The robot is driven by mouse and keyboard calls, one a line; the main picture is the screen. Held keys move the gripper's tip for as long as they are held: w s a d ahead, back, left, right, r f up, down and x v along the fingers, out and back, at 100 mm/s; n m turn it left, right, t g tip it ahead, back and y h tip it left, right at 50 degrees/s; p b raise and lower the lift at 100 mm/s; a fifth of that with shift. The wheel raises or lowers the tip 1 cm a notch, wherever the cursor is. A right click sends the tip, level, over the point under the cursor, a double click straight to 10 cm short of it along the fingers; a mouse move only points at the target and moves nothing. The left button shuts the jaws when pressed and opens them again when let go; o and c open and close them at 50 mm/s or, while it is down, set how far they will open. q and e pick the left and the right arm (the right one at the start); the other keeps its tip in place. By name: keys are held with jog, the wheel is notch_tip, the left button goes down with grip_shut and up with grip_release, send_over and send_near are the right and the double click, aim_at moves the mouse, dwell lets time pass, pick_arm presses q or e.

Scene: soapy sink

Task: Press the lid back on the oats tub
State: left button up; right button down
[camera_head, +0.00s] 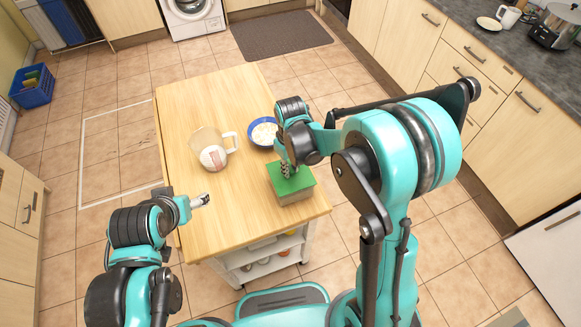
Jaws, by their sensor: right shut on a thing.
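The oats tub (297,198) is a box with a green upper part and a brownish lower band, near the right front edge of the wooden table. Its green lid (295,183) lies over the top; I cannot tell whether it is fully seated. My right gripper (287,169) comes down from above and is shut on the lid, its fingers hiding part of the top. My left gripper (202,200) hangs over the left part of the table, apart from the tub, with no object seen in it; its opening is too small to judge.
A blue bowl (251,142) with pale contents stands just behind the tub, close to my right gripper. A clear jug (225,137) stands left of the bowl, with a pale round item (213,158) in front. The table's (190,95) back and front middle are clear.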

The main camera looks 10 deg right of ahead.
jog(key=shift+f+b, duration=0.4)
jog(key=shift+b, duration=0.2)
dwell(1.1)
jog(key=c, duration=0.8)
grip_release()
jog(key=shift+c, duration=0.2)
jog(key=shift+r, duration=0.15)
jog(key=shift+r+p, duration=2.45)
jog(key=shift+r, duration=0.95)
grip_shut()
